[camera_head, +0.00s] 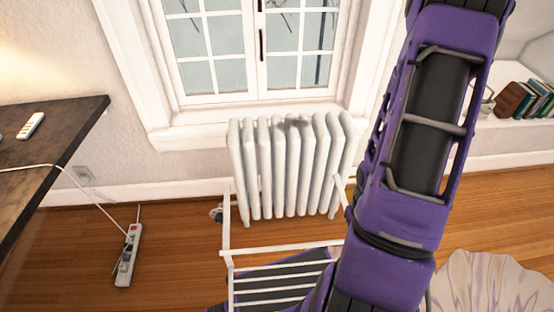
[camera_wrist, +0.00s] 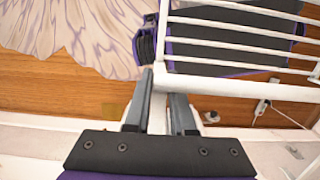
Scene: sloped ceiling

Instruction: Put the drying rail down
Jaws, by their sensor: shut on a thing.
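The drying rail (camera_head: 285,247) is a white frame with several parallel bars, in front of the radiator in the head view. In the wrist view its bars and a thick end bar (camera_wrist: 240,90) cross the upper right. My gripper (camera_wrist: 163,87) is shut on the drying rail, with its two grey fingers either side of a white part near the corner of the frame. In the head view my purple arm hides the gripper and the rail's right end. I cannot tell whether the rail touches the radiator.
A white radiator (camera_head: 290,165) stands under the window. A power strip (camera_head: 128,256) with a cable lies on the wooden floor at the left, below a dark table (camera_head: 60,135). A pale patterned rug (camera_head: 490,283) lies at the right. Bare floor (camera_head: 180,250) shows left of the rail.

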